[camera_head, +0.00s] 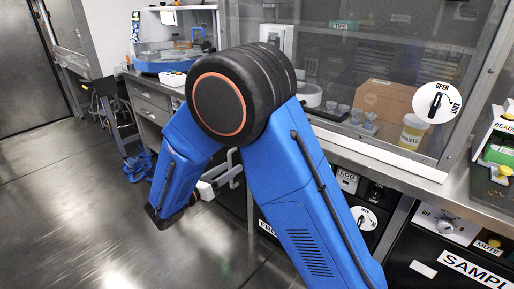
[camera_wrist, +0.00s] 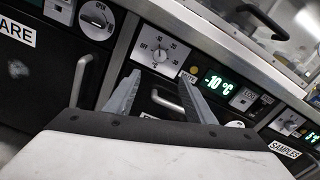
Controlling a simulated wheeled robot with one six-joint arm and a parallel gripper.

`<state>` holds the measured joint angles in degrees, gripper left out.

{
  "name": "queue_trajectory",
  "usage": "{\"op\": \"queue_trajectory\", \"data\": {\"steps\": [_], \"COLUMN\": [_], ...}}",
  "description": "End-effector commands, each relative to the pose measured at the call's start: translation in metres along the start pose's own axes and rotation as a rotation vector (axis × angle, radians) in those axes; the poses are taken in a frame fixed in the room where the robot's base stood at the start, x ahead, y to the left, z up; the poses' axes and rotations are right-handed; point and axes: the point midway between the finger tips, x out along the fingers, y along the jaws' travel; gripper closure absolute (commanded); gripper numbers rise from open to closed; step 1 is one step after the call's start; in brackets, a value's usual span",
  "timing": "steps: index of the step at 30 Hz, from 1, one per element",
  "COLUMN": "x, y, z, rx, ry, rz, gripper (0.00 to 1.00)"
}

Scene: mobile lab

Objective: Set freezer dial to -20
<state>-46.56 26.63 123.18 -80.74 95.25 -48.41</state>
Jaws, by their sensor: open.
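The freezer dial (camera_wrist: 160,51) is a white square plate with temperature marks and a small knob in the middle, on the dark front panel in the wrist view. A green display (camera_wrist: 217,83) beside it reads -10 °C. My gripper (camera_wrist: 159,75) is open, its two grey fingers apart and pointing toward the dial. The fingertips appear just below the dial in the picture. Nothing shows between them, and I cannot tell the remaining gap. In the head view my blue arm hides the freezer dial.
A handle (camera_wrist: 167,102) lies behind the fingers, and another handle (camera_wrist: 80,80) is to the left. Open floor (camera_head: 80,210) lies left of my arm.

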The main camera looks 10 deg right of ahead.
Motion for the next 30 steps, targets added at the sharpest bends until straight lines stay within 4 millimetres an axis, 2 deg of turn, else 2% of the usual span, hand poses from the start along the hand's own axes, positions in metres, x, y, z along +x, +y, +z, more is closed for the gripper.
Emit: {"op": "queue_trajectory", "data": {"steps": [5, 30], "x": [0.012, 0.15], "y": [0.001, 0.0], "z": [0.0, 0.0], "rx": [-0.003, -0.002], "ry": [-0.003, -0.001], "rz": [0.0, -0.001], "gripper": [0.51, 0.51]}}
